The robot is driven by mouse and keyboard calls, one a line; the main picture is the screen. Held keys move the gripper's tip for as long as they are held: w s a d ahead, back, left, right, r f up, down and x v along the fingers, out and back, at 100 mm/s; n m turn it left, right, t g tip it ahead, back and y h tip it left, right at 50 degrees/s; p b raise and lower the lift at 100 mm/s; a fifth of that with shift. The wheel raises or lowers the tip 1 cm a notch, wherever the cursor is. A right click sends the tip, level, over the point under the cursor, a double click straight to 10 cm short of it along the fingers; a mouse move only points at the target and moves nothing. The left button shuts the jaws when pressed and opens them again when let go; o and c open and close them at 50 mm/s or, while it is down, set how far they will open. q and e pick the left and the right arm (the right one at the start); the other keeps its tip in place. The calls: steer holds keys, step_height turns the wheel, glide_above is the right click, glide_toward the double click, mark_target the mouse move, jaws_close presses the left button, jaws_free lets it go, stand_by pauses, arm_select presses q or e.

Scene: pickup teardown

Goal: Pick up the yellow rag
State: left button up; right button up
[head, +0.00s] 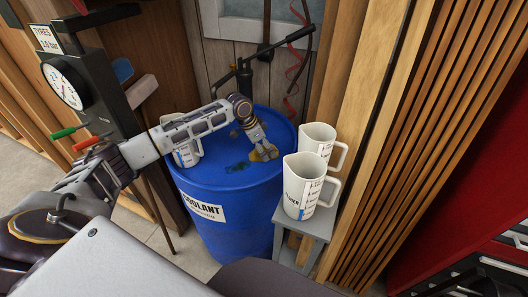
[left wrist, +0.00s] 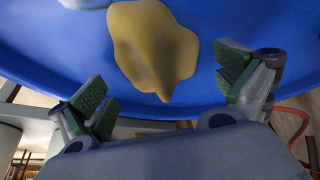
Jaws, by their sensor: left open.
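The yellow rag (head: 268,154) lies crumpled on top of the blue coolant drum (head: 222,200), near the drum's right side. My left gripper (head: 259,151) is just over it in the head view and hides part of it. In the left wrist view the rag (left wrist: 152,48) lies on the blue lid, beyond and between the two spread green-padded fingers. My left gripper (left wrist: 160,88) is open and empty; whether a finger touches the rag, I cannot tell. My right gripper is not in view.
A white measuring jug (head: 187,150) stands on the drum behind my left arm. Two more jugs (head: 304,187) stand on a small grey stool (head: 290,226) right of the drum. A pump (head: 245,75) rises at the drum's back. A tyre gauge post (head: 85,85) stands at left.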

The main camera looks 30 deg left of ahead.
arm_select(q)
steer(key=shift+d+f, duration=0.1)
steer(key=shift+f, duration=0.1)
stand_by(0.3)
steer(key=c, duration=1.2)
steer(key=shift+o, duration=0.2)
steer(key=shift+r, duration=0.15)
step_height(320, 180, up, 10)
steer(key=shift+f, duration=0.1)
